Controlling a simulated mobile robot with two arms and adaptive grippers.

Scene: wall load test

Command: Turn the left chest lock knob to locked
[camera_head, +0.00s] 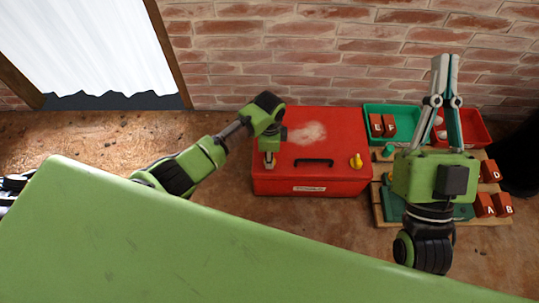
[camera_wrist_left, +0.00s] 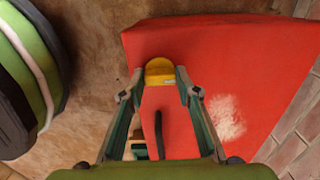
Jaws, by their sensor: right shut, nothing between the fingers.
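The red chest (camera_head: 330,179) stands against the brick wall, with a black handle (camera_head: 314,162) on its lid. A yellow knob (camera_head: 356,161) shows on its right side. My left gripper (camera_head: 269,160) points down over the lid's left side and hides the left lock knob in the head view. In the left wrist view the yellow left knob (camera_wrist_left: 160,72) lies between the fingertips of this gripper (camera_wrist_left: 160,77), one finger on each side. Whether both fingers press on it is unclear. My right gripper (camera_head: 446,62) is raised, shut and empty, right of the chest.
Right of the chest is a wooden pallet (camera_head: 379,205) with lettered red blocks (camera_head: 492,171). A green bin (camera_head: 403,110) and a red bin (camera_head: 477,128) stand at the back. A pale smudge (camera_head: 308,134) marks the lid. Brown floor is clear to the left.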

